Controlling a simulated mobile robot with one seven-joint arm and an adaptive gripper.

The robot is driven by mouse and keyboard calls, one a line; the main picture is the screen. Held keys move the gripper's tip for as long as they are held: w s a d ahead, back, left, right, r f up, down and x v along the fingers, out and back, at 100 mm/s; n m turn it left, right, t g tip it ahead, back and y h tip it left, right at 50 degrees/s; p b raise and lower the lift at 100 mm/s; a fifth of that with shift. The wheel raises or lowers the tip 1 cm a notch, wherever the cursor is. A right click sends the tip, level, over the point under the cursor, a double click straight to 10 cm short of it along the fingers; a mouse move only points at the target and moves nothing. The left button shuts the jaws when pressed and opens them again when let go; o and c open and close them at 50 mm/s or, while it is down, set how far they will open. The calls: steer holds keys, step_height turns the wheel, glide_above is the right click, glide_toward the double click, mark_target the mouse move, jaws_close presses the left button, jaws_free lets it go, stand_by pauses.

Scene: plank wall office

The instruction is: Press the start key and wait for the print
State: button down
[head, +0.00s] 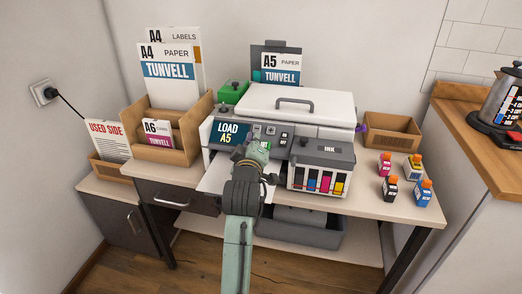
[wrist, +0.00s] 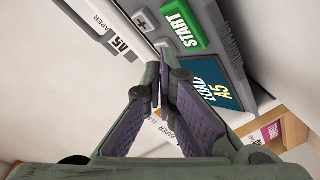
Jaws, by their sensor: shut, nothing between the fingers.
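The white and grey printer (head: 310,103) stands on the desk, with a pack of A5 Tunvell paper (head: 281,70) upright at its back. Its display (head: 230,133) reads "LOAD A5"; the display also shows in the wrist view (wrist: 208,84). The green START key (wrist: 183,30) lies just beyond my fingertips in the wrist view. In the head view my gripper mostly hides that part of the panel. My gripper (head: 262,152) is shut and empty in front of the panel; its fingertips meet in the wrist view (wrist: 164,75). I cannot tell whether they touch the panel.
An ink unit (head: 318,178) with coloured tanks sits at the printer's front right. Several small ink bottles (head: 391,187) stand on the desk's right. A wooden paper rack (head: 181,143) is on the left, an empty wooden box (head: 391,134) behind right. A grey bin (head: 318,236) is below.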

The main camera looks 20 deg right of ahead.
steer(key=shift+w+d+f, duration=0.25)
steer(key=shift+w+f, duration=0.1)
steer(key=shift+f, duration=0.05)
steer(key=shift+f, duration=0.1)
stand_by(1.2)
steer(key=shift+w+d+f, duration=0.15)
steer(key=shift+w+f, duration=0.05)
steer(key=shift+f, duration=0.05)
